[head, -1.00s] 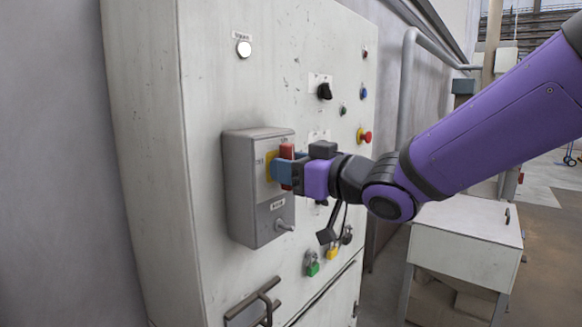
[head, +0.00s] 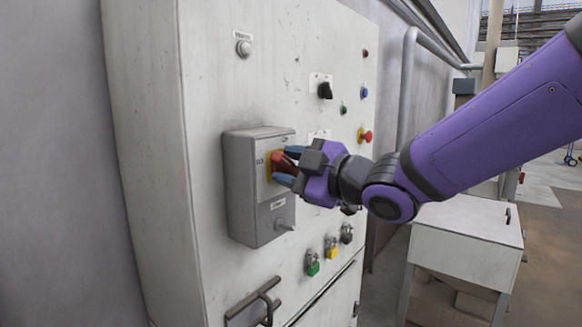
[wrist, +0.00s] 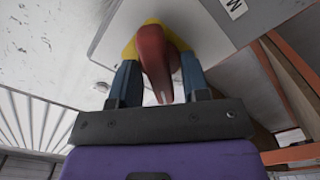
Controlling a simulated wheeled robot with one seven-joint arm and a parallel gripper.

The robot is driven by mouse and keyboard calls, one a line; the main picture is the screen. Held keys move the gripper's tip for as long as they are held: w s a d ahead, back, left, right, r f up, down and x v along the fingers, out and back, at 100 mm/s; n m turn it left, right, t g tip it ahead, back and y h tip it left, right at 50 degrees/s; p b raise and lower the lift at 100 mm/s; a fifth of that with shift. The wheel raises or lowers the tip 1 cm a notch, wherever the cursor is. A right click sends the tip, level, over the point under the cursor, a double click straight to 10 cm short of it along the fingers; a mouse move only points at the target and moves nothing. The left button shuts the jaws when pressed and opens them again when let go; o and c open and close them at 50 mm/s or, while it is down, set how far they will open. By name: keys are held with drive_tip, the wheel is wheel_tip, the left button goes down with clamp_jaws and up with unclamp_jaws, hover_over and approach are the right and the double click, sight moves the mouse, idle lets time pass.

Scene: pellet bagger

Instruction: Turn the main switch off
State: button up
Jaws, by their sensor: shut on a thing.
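The main switch is a red rotary handle (head: 284,163) on a yellow plate (head: 268,166), set on a grey box (head: 243,205) on the cabinet front. My gripper (head: 286,166) is shut on the red handle, one blue finger on each side of it. In the wrist view the red handle (wrist: 154,58) stands between the two blue fingers, with the yellow plate behind it. In the head view the handle lies roughly level and tilted; the gripper hides part of it. The small markings on the plate are too small to read surely.
The pale cabinet (head: 215,60) carries a lamp (head: 243,47) at upper left, now unlit, a black knob (head: 325,90) and a red push button (head: 364,135). Several padlocks hang below, including a green one (head: 312,268).

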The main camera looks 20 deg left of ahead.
drive_tip(key=n, duration=0.3)
drive_tip(key=shift+n, duration=0.3)
drive_tip(key=shift+f+n, duration=0.1)
drive_tip(key=shift+n, duration=1.9)
drive_tip(key=o, duration=0.5)
drive_tip(key=v, duration=1)
drive_tip(key=shift+s+d, duration=0.15)
drive_tip(key=shift+d, duration=0.25)
